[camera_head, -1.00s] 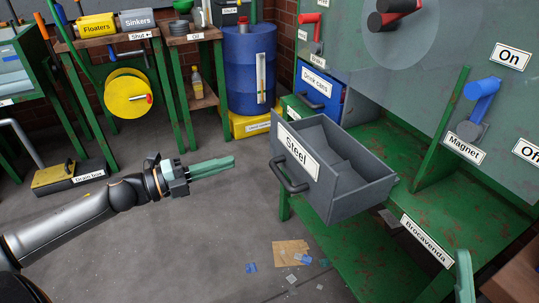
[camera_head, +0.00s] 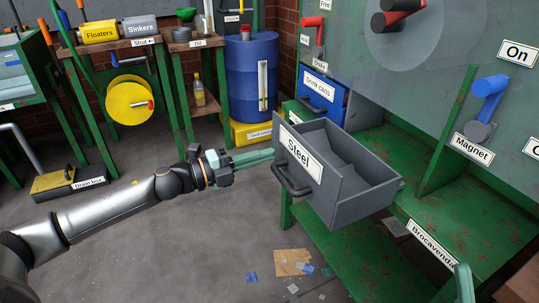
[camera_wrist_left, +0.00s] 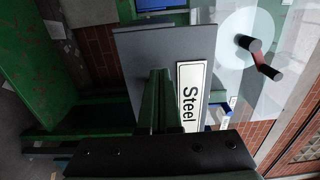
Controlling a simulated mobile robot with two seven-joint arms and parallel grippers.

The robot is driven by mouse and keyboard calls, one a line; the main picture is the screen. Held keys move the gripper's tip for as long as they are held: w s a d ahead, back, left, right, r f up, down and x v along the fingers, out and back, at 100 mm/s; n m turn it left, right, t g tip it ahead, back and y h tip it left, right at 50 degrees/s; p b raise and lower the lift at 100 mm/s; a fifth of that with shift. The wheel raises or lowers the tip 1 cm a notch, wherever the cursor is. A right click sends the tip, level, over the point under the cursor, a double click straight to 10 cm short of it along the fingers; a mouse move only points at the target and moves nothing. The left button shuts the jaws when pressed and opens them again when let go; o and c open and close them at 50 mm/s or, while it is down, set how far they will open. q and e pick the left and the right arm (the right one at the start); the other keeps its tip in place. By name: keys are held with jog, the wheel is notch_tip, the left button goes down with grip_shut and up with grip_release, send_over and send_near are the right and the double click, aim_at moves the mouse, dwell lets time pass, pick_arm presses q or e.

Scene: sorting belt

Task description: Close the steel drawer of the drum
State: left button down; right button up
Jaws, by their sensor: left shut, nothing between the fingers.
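The grey steel drawer (camera_head: 345,200) stands pulled out from the green drum frame, with its white "Steel" label and dark bar handle (camera_head: 291,182) on the front. It looks empty inside. My left gripper (camera_head: 262,157) is shut and empty, with its green fingers level and pointing at the drawer front, beside the label's left end. In the left wrist view the fingers (camera_wrist_left: 155,100) point at the drawer's front panel (camera_wrist_left: 165,60), next to the label. Whether the fingertips touch the panel I cannot tell.
The blue "Drink cans" drawer (camera_head: 322,95) sits behind, near the blue barrel (camera_head: 251,80). The blue magnet lever (camera_head: 488,95) is on the right panel. Scraps (camera_head: 292,262) lie on the floor.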

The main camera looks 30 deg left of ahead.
aim_at(310, 141)
pick_arm(q)
jog(key=shift+x, duration=0.9)
jog(key=shift+w+d+r+p, duration=0.15)
jog(key=shift+w+d+p, duration=0.2)
jog(key=shift+w+p, duration=0.1)
jog(key=p+x, duration=0.3)
jog(key=x, duration=0.6)
jog(key=shift+w+d+r+p, duration=0.1)
jog(key=shift+w+d+p, duration=0.05)
jog(key=shift+d+p, duration=0.15)
jog(key=x, duration=0.8)
jog(key=b+x, duration=0.1)
jog(key=x, duration=0.3)
jog(key=shift+w+f, duration=0.1)
jog(key=shift+f, duration=0.15)
jog(key=shift+w+d, duration=0.1)
jog(key=shift+w, duration=0.05)
jog(key=shift+r, duration=0.2)
pick_arm(e)
jog(key=shift+n, duration=0.3)
jog(key=r, duration=0.1)
jog(key=w+d+r, duration=0.1)
jog(key=r, duration=0.1)
jog(key=shift+w+d+r, duration=0.2)
jog(key=shift+d+r, duration=0.05)
jog(key=shift+d, duration=0.05)
pick_arm(q)
jog(key=shift+r, duration=0.2)
pick_arm(e)
jog(key=shift+r, duration=0.1)
